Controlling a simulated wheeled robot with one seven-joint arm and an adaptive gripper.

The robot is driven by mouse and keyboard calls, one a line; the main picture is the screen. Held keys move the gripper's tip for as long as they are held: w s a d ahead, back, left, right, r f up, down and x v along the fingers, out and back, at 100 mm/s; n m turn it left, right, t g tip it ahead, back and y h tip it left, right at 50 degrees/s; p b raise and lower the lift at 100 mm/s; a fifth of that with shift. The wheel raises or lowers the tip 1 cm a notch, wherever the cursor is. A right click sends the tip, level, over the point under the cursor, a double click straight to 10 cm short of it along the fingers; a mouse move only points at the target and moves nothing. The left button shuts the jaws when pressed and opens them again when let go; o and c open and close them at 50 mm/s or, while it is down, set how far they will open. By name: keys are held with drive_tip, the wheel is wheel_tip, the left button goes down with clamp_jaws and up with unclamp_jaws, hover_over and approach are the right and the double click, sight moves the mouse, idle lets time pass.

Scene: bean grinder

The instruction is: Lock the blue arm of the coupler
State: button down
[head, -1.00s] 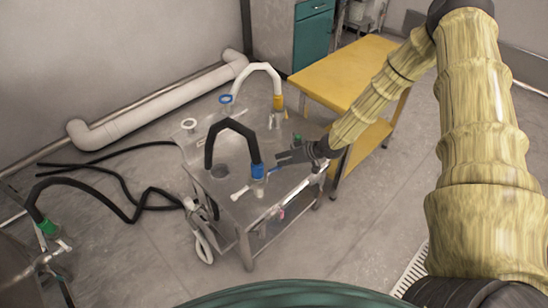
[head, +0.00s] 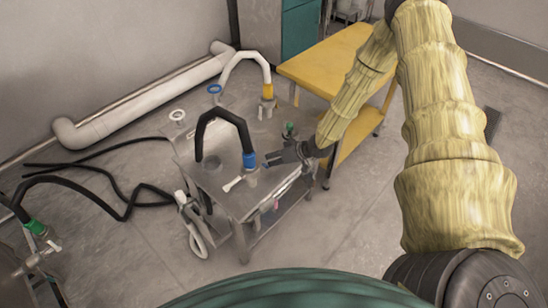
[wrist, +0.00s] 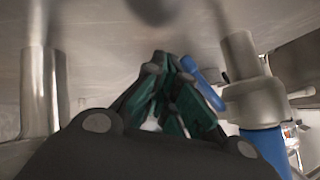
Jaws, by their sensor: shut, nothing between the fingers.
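The coupler stands upright on the grey metal table (head: 215,180), with a blue band (head: 248,160) under a black hose. A white arm (head: 232,184) sticks out to its left. In the wrist view its grey body (wrist: 250,98) is at the right, above the blue band (wrist: 265,145). The blue arm (wrist: 203,82) slants beside the fingertips, between them and the body; contact cannot be told. In the head view I cannot make out the blue arm near my gripper. My gripper (head: 272,160) is shut and empty, just right of the coupler; its dark green fingers (wrist: 172,88) meet.
A white hose with a yellow coupler (head: 267,92) stands at the table's back. A small green fitting (head: 289,130) is behind my gripper. A yellow table (head: 325,62) is at the right. A green-banded coupler (head: 36,227) is at the far left.

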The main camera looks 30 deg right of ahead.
drive_tip(key=shift+s+a+f, duration=0.1)
drive_tip(key=shift+a+f, duration=0.1)
drive_tip(key=shift+f, duration=0.2)
drive_tip(key=shift+a, duration=0.1)
drive_tip(key=shift+r, duration=0.1)
idle(0.7)
drive_tip(key=shift+r+p, duration=0.4)
drive_tip(key=shift+r, duration=0.3)
drive_tip(key=shift+s, duration=0.1)
